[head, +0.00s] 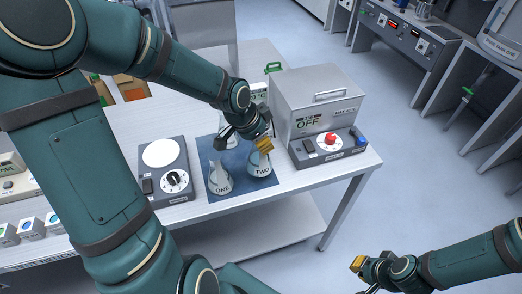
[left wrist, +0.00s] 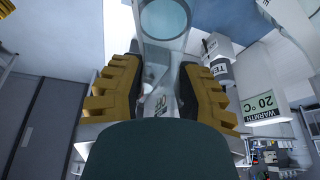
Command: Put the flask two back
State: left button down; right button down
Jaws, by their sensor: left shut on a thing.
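Flask two (head: 261,166), a conical glass flask marked TWO with bluish contents, is at the right part of the dark blue mat (head: 215,150). I cannot tell whether its base touches the mat. My left gripper (head: 262,143) comes down over it and is shut on its neck. In the left wrist view, clear glass (left wrist: 163,55) shows between the yellow-padded fingers. Flask one (head: 220,181), marked ONE, stands on the mat just left of it. My right gripper (head: 363,276) is away from the table at the lower right, its fingers apart and empty.
A grey box with a red knob (head: 330,138) and an OFF sign stands close right of the mat. A device with a white round plate (head: 162,153) stands left. A display reading 20 °C (left wrist: 264,107) is behind. The table's front edge is near the mat.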

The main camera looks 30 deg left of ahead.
pick_arm(q)
notch_tip(320, 180, down, 3)
jog(key=shift+f+b, duration=0.2)
jog(key=shift+b, duration=0.35)
jog(key=shift+f, duration=0.2)
jog(key=c, duration=0.7)
grip_release()
jog(key=shift+r, duration=0.15)
